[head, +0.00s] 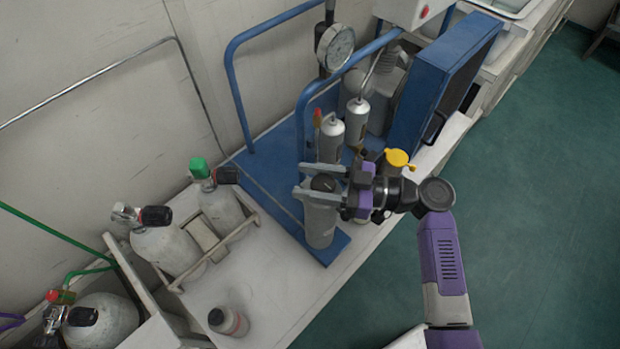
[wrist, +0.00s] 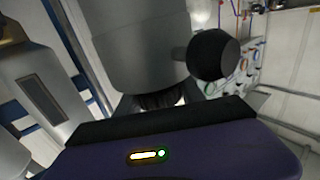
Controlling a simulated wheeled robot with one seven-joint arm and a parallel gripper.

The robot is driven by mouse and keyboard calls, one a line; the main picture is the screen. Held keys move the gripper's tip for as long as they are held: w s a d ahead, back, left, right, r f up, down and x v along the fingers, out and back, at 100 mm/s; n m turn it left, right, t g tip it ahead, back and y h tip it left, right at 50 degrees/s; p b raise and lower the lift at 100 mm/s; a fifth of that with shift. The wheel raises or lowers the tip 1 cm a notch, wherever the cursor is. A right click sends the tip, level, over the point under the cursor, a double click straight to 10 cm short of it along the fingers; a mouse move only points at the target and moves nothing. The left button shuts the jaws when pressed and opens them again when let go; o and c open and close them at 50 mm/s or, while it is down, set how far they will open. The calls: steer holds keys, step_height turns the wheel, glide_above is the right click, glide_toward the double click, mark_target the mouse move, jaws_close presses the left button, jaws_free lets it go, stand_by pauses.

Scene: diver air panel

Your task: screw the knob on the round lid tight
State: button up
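A grey cylinder (head: 320,224) stands upright near the front edge of the blue base, with a dark round top (head: 323,183) that looks like the knob on a lid. My gripper (head: 303,181) reaches in from the right at the height of this top. Its two fingers are apart, one on either side of the dark top. I cannot tell whether they press on it. In the wrist view, a large grey cylinder (wrist: 135,45) fills the middle, with a black round knob (wrist: 212,55) at its side. The fingertips are not clear there. The lid's seating is hidden.
Silver bottles (head: 331,140) and a pressure gauge (head: 335,47) stand behind the gripper, beside blue rails (head: 232,85) and a blue panel (head: 440,85). Gas cylinders (head: 165,247) sit at the left. A small jar (head: 228,321) stands in front. Bare bench (head: 275,285) lies between.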

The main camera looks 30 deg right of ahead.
steer(key=c, duration=0.3)
